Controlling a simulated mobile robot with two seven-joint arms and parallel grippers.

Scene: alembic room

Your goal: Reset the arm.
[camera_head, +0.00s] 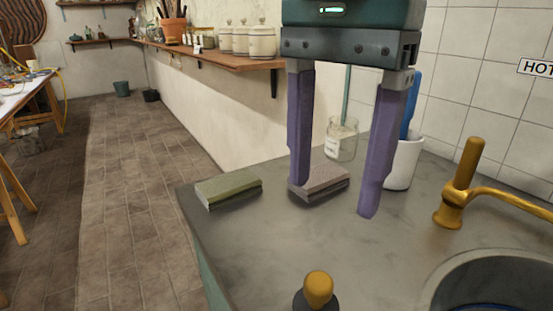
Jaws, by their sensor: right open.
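My right gripper (331,196) hangs down from the top of the view over the grey counter (240,237). Its two purple fingers are wide apart and nothing is held between them. A brown-grey sponge-like block (325,182) lies on the counter behind the fingers. The left finger overlaps the block's left end in the picture, and I cannot tell whether they touch. A green-topped block (228,187) lies to the left, near the counter's left edge. My left gripper is not in view.
A brass tap (459,185) and a sink (490,270) are at the right. A white cup (403,163) holding a blue-handled tool and a glass jar (341,140) stand behind the gripper. A yellow-knobbed object (318,289) is at the front.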

